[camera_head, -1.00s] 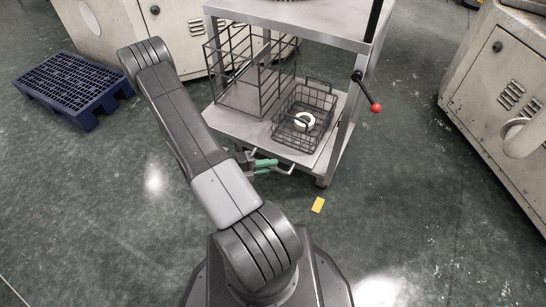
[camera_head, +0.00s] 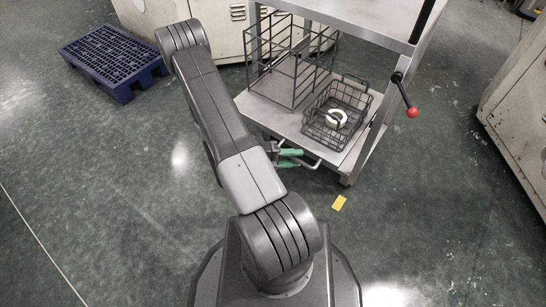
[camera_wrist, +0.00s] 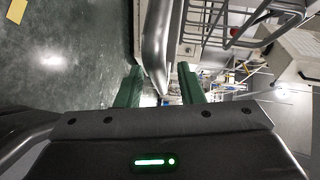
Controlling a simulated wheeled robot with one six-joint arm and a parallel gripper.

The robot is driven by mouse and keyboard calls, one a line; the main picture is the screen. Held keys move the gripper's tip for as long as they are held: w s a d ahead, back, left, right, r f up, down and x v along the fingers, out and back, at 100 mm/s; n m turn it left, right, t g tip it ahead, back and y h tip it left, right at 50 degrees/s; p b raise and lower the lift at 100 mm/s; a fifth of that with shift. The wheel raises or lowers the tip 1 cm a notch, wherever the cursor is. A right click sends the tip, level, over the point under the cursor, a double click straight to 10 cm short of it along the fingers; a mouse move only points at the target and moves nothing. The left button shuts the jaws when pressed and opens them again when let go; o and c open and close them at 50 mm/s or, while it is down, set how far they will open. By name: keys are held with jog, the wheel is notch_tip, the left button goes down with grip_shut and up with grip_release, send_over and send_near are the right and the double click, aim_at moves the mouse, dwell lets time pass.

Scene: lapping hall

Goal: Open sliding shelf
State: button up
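The sliding shelf (camera_head: 262,114) is the grey lower tray of a metal cart, with a bent-bar handle (camera_head: 311,164) low at its front. My gripper (camera_head: 288,158) is at this handle, its green fingers partly hidden by my arm. In the wrist view, the silver handle bar (camera_wrist: 157,45) runs between the two green fingers of my gripper (camera_wrist: 160,88). The fingers stand apart on either side of it, and a gap shows on the right side. Whether the left finger touches the bar is unclear.
On the shelf stand a wire rack (camera_head: 287,60) and a wire basket (camera_head: 325,130) holding a white ring (camera_head: 337,119). A lever with a red knob (camera_head: 412,112) sticks out at the cart's right. A blue pallet (camera_head: 112,62) lies at left.

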jog(key=p+v, duration=0.2)
jog(key=v, duration=1.1)
jog(key=b+x, duration=0.2)
jog(key=x, duration=1.1)
jog(key=shift+d, duration=0.35)
